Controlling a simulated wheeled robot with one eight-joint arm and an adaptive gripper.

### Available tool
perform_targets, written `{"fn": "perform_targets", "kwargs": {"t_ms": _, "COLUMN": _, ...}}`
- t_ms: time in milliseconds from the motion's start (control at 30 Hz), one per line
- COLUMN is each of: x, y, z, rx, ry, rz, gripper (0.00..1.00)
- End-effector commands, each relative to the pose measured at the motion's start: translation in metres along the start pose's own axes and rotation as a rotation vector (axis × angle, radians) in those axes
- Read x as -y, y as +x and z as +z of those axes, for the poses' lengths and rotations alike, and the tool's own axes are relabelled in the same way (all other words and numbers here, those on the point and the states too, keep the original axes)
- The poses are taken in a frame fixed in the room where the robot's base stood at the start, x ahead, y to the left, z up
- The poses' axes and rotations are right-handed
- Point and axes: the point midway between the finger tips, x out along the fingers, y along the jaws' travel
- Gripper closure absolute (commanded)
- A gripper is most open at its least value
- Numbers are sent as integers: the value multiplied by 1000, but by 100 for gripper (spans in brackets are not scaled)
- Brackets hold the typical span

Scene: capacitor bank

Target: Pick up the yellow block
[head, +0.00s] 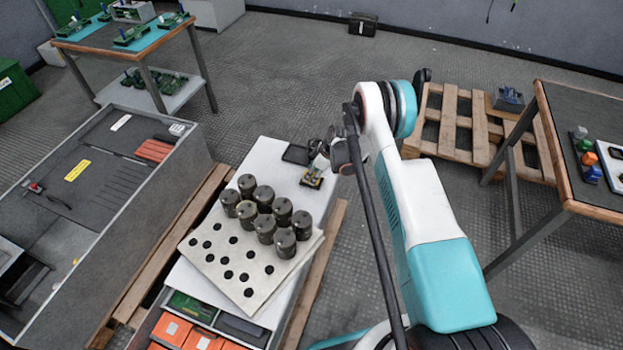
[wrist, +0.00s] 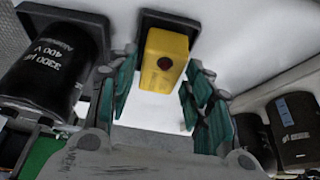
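The yellow block (wrist: 163,55) has a dark round spot on its face. In the wrist view it shows between the two teal-padded fingers of my gripper (wrist: 161,72), near their tips. The fingers are open, with white surface visible between them below the block. I cannot tell whether either finger touches it. In the head view a small yellow and dark item (head: 312,182), probably this block, lies on the white table top (head: 268,150), beside my gripper (head: 325,150). The arm partly covers the gripper there.
Black capacitors (head: 265,228) stand on a holed board (head: 213,270) nearby; one large capacitor (wrist: 58,68) is close to the left finger in the wrist view. A dark square piece (head: 297,154) lies on the white top. A workbench (head: 592,150) stands to the right.

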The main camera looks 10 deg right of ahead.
Motion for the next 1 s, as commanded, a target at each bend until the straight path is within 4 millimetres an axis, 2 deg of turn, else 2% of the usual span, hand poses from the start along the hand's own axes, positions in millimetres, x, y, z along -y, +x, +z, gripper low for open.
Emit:
{"fn": "perform_targets", "kwargs": {"t_ms": 33, "x": 0, "y": 0, "z": 0, "rx": 0, "ry": 0, "rz": 0, "gripper": 73}}
{"fn": "perform_targets", "kwargs": {"t_ms": 100, "x": 0, "y": 0, "z": 0, "rx": 0, "ry": 0, "rz": 0, "gripper": 89}}
{"fn": "perform_targets", "kwargs": {"t_ms": 133, "x": 0, "y": 0, "z": 0, "rx": 0, "ry": 0, "rz": 0, "gripper": 93}}
{"fn": "perform_targets", "kwargs": {"t_ms": 467, "x": 0, "y": -1, "z": 0, "rx": 0, "ry": 0, "rz": 0, "gripper": 93}}
{"fn": "perform_targets", "kwargs": {"t_ms": 633, "x": 0, "y": -12, "z": -5, "rx": 0, "ry": 0, "rz": 0, "gripper": 93}}
{"fn": "perform_targets", "kwargs": {"t_ms": 767, "x": 0, "y": -29, "z": -12, "rx": 0, "ry": 0, "rz": 0, "gripper": 93}}
{"fn": "perform_targets", "kwargs": {"t_ms": 1000, "x": 0, "y": -83, "z": -34, "rx": 0, "ry": 0, "rz": 0, "gripper": 93}}
